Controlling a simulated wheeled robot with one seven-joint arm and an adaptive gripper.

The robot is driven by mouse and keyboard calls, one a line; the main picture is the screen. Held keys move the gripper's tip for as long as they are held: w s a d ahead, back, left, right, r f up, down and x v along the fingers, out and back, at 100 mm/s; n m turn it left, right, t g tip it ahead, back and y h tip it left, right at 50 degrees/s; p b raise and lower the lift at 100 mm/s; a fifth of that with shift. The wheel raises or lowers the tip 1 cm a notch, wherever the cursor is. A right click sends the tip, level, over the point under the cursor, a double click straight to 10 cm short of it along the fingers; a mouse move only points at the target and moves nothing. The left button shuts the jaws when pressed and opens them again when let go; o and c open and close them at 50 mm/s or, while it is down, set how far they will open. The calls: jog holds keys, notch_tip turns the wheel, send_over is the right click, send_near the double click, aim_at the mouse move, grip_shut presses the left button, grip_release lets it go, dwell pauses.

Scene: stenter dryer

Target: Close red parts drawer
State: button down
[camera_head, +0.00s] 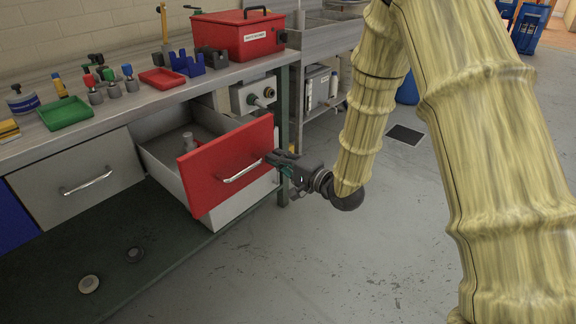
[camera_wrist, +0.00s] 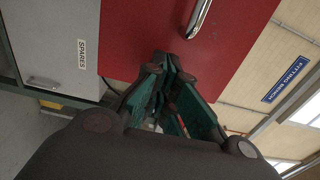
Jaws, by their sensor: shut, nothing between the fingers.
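The red parts drawer (camera_head: 228,164) is pulled out from under the workbench, with its red front facing my arm. A silver bar handle (camera_head: 242,171) is on its front; the handle also shows in the wrist view (camera_wrist: 198,18).
A closed grey drawer (camera_head: 80,185) is left of the red one. The bench top holds a green tray (camera_head: 65,112), a red tray (camera_head: 163,78), a red toolbox (camera_head: 240,35) and several small tools. A bench leg (camera_head: 283,130) stands behind my gripper. The floor (camera_head: 330,255) in front is clear.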

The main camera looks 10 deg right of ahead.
jog(key=shift+x, duration=0.95)
